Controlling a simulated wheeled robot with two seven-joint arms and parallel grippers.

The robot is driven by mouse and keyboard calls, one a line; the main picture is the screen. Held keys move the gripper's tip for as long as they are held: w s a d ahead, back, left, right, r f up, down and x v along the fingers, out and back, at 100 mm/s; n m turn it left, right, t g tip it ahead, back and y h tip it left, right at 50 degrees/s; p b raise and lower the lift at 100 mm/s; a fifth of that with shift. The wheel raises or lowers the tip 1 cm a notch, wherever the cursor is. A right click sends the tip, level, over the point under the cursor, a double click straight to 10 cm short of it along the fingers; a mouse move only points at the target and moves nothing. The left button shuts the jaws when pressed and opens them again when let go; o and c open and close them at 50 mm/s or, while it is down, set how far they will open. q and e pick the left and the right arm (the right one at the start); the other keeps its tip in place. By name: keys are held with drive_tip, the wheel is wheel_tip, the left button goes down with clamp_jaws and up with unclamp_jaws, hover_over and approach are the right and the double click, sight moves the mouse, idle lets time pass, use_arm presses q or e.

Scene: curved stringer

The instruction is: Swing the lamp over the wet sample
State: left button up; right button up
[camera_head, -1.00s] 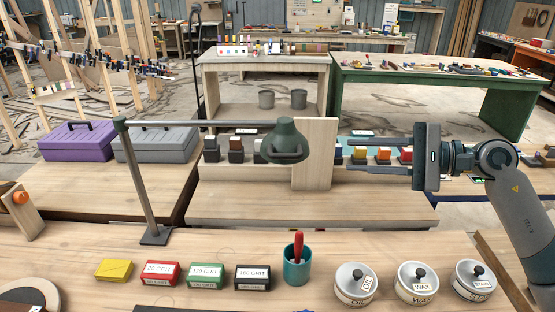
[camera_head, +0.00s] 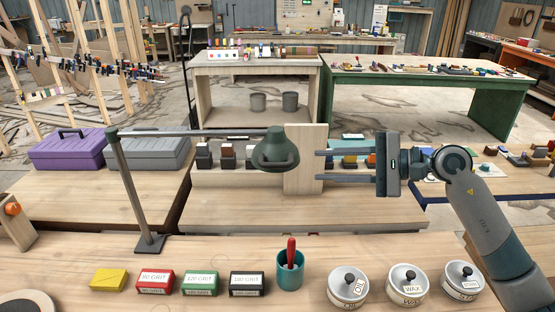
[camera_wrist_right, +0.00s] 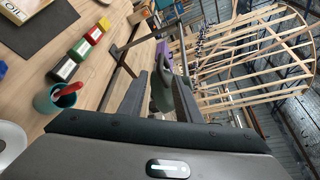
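The lamp has a dark green shade (camera_head: 275,152) on a long horizontal arm, with an upright post (camera_head: 133,190) and a square base at the left. My right gripper (camera_head: 320,165) points left with its two fingers apart, just right of the shade and not visibly touching it. In the right wrist view the shade (camera_wrist_right: 161,92) shows between the open fingers (camera_wrist_right: 163,80), beyond their tips. Colored sample blocks on dark stands (camera_head: 227,153) line the shelf behind. I cannot tell which one is wet. My left gripper is out of view.
An upright wooden board (camera_head: 305,158) stands behind the fingertips and shade. Grit boxes (camera_head: 201,283), a teal cup (camera_head: 290,270) with a red handle, and lidded tins (camera_head: 348,288) line the front bench. Purple (camera_head: 68,150) and grey toolboxes sit at left.

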sight(284, 164)
drive_tip(key=p+x, duration=0.5)
drive_tip(key=x, duration=0.6)
drive_tip(key=shift+w+a+r, duration=0.1)
drive_tip(key=shift+w+a+f, duration=0.15)
drive_tip(key=shift+a+f, duration=0.1)
drive_tip(key=shift+a, duration=0.25)
clamp_jaws()
